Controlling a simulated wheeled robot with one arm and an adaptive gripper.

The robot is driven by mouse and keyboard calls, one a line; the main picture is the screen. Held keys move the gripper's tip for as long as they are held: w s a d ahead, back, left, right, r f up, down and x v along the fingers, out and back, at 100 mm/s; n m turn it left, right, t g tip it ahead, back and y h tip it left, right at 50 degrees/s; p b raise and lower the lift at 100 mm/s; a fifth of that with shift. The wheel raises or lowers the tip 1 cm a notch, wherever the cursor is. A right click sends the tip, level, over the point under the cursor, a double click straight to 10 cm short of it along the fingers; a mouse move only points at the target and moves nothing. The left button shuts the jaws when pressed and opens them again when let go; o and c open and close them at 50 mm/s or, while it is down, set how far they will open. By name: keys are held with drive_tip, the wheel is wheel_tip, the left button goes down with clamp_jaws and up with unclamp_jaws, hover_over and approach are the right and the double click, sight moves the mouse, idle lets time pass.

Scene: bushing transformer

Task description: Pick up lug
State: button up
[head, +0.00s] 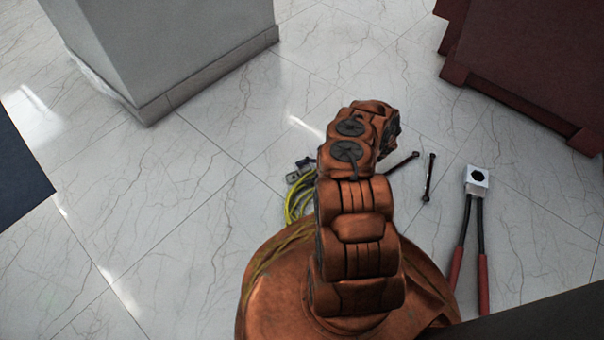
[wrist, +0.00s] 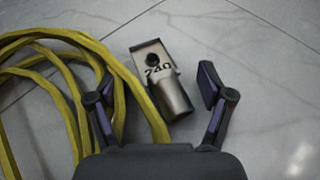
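The lug (wrist: 176,94) is a grey metal piece with a flat holed end and a round barrel, marked 240. It lies on the tiled floor in the wrist view. My gripper (wrist: 157,80) is open, with its two dark fingers apart on either side of the lug; neither finger visibly grips it.
A yellow cable (wrist: 68,66) lies coiled close beside the lug and passes by the left finger. A crimping tool with red handles (head: 470,230) and a dark rod-like tool (head: 429,178) lie to the right. A grey pillar (head: 165,50) and a dark red structure (head: 530,65) stand behind.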

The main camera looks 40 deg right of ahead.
sight(302, 172)
drive_tip(key=c, duration=1.4)
drive_tip(key=shift+r+p, duration=0.35)
drive_tip(key=shift+r, duration=0.1)
wheel_tip(302, 172, up, 4)
drive_tip(key=shift+f+p, duration=0.2)
drive_tip(key=shift+p, duration=1)
drive_tip(key=s+a+p, duration=0.1)
drive_tip(key=s+a, duration=0.2)
drive_tip(key=a, duration=0.1)
drive_tip(key=s+a+p, duration=0.2)
drive_tip(key=s+a, duration=0.2)
drive_tip(key=s+a+p, duration=0.2)
drive_tip(key=s+a, duration=0.1)
drive_tip(key=a, duration=0.1)
drive_tip(key=shift+s+r, duration=0.25)
drive_tip(key=shift+s, duration=0.05)
